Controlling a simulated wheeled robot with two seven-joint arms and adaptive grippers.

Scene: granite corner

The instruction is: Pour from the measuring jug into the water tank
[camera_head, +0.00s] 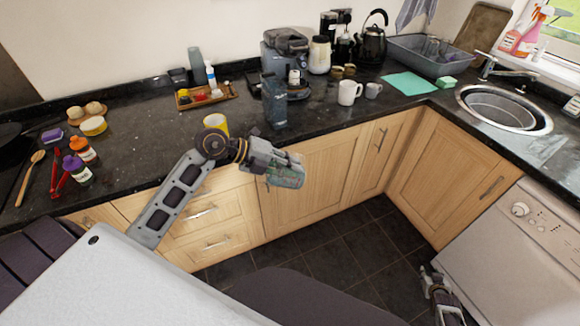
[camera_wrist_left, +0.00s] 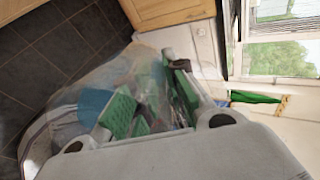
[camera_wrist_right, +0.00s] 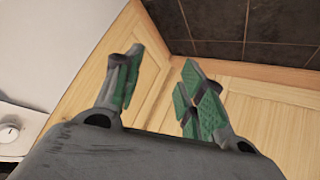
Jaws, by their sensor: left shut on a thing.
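The measuring jug (camera_head: 291,178) is see-through and hangs in my left gripper (camera_head: 281,163), in front of the counter edge and above the floor. In the left wrist view the clear jug (camera_wrist_left: 75,105) fills the space around the green finger pads of my left gripper (camera_wrist_left: 145,108), with a blue patch in it. The gripper hides part of the jug, and I cannot tell its fill level. The water tank (camera_head: 273,103), a tall see-through container, stands on the counter in front of the coffee machine, behind the jug. My right gripper (camera_head: 436,280) is low at the right; its fingers (camera_wrist_right: 160,95) are apart and empty.
The coffee machine (camera_head: 285,52) stands behind the tank. A yellow mug (camera_head: 216,123) is left of the tank near the counter edge; white mugs (camera_head: 349,92) are to its right. A wooden tray (camera_head: 206,96) holds small items. Cabinet fronts (camera_head: 310,190) lie below the counter.

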